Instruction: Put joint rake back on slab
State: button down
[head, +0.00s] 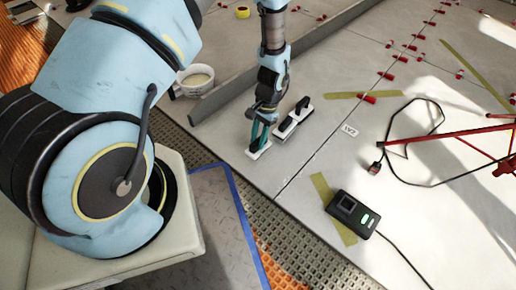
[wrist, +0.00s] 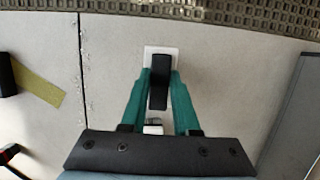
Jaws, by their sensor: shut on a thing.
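My gripper (head: 259,134) is low over the front edge of the pale grey slab (head: 228,130), with its teal fingers pointing down. It is shut on a small tool with a black handle and a white base, which I take as the joint rake (head: 258,152). In the wrist view the joint rake (wrist: 161,51) stands between the fingertips (wrist: 160,78), with its white base beyond them. The base is at or very near the slab surface; I cannot tell if it touches. The fingers hide part of the handle.
A longer black-and-white hand tool (head: 293,118) lies just right of my gripper. A metal straightedge (head: 225,95) and a white bucket (head: 195,80) are behind to the left. A black device (head: 352,213) with a cable sits right. Brown grating (head: 290,238) borders the slab.

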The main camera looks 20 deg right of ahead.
jog(key=shift+f+b, duration=0.7)
jog(key=shift+f, duration=0.9)
jog(key=shift+f, duration=0.15)
jog(key=c, duration=0.7)
grip_release()
jog(key=shift+o, duration=0.2)
jog(key=p+v, duration=0.5)
jog(key=v, duration=0.7)
jog(key=shift+p, duration=0.35)
